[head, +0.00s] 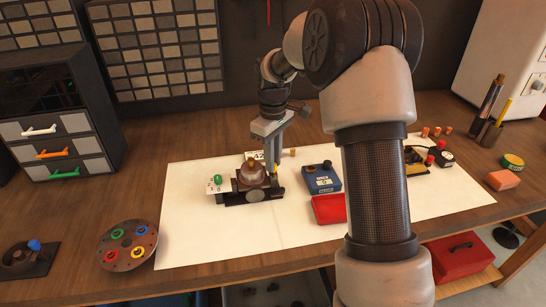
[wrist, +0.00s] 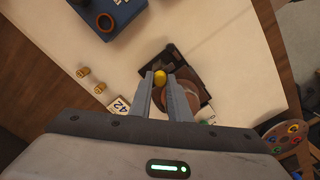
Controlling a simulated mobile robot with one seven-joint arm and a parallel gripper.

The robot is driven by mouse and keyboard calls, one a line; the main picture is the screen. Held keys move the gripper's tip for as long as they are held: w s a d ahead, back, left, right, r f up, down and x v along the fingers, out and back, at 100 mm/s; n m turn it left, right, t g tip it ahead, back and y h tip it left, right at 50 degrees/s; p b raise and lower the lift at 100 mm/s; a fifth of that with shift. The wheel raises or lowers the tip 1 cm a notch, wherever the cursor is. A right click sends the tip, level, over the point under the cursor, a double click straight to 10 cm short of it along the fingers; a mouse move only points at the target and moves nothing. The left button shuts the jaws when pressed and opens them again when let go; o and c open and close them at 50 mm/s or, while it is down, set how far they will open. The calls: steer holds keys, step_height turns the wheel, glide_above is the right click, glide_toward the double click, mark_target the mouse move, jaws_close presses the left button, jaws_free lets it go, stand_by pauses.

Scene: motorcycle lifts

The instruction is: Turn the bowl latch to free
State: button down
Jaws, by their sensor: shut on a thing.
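A brown bowl (head: 251,173) sits on a dark fixture (head: 262,196) on the white mat. In the wrist view the bowl (wrist: 193,96) is partly hidden behind my right finger. A small yellow knob, which looks like the bowl latch (wrist: 160,75), sits at the bowl's edge. My gripper (wrist: 160,77) points down with its fingertips on either side of this knob and is shut on it. In the head view my gripper (head: 273,155) is at the right rear of the bowl, and the knob is mostly hidden there.
A green knob (head: 218,179) on a white plate is left of the fixture. A blue box (head: 321,178) and a red tray (head: 328,209) lie to the right. A round disc with coloured rings (head: 128,244) is at the front left. The mat's front middle is clear.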

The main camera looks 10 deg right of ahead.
steer(key=shift+w+n, duration=0.1)
steer(key=shift+n, duration=0.2)
stand_by(0.4)
steer(key=c, duration=1.7)
jaws_free()
steer(key=shift+o, duration=0.2)
step_height(320, 180, up, 18)
steer(key=p, duration=0.1)
steer(key=shift+f, duration=0.25)
